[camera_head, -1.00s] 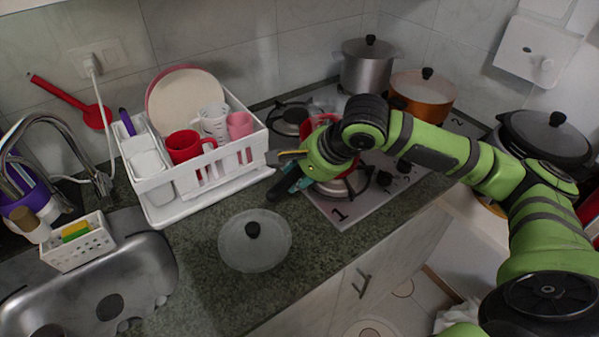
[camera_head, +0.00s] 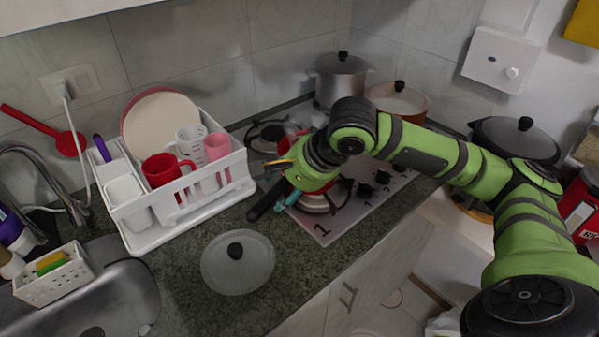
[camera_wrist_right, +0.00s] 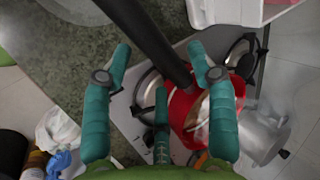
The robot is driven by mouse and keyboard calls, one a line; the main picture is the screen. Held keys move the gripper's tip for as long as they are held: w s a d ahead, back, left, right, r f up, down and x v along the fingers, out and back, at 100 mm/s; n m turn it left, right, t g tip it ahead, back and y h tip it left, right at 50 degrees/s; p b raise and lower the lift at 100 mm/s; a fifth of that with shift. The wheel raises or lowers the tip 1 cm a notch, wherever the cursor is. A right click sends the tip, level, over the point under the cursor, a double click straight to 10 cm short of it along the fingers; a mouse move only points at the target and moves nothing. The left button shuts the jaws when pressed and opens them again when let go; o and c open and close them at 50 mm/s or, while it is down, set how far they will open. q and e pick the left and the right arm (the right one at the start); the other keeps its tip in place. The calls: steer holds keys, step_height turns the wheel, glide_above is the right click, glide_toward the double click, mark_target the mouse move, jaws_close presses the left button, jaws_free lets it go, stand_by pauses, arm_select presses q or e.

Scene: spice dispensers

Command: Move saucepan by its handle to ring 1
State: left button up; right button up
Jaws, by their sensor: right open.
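The red saucepan (camera_head: 318,187) is at the cooktop, mostly hidden behind my right arm in the head view. Its black handle (camera_head: 263,203) points toward the front left, past the cooktop edge. In the right wrist view the red pan (camera_wrist_right: 177,112) lies beyond the fingers, and the handle (camera_wrist_right: 150,38) runs between them. My right gripper (camera_wrist_right: 158,85) is open around the handle, its teal fingers spread apart. Ring 1 (camera_head: 319,207) is the front-left burner, by the printed 1; the pan's near edge overlaps its far side. I cannot tell whether the pan rests on it. My left gripper is out of view.
A white dish rack (camera_head: 180,205) with mugs and plates stands left of the cooktop. A round lid (camera_head: 237,266) lies on the counter in front. A grey pot (camera_head: 340,82) and an orange pot (camera_head: 398,100) stand at the back. The counter around the lid is clear.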

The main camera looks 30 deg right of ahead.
steer(key=v, duration=0.9)
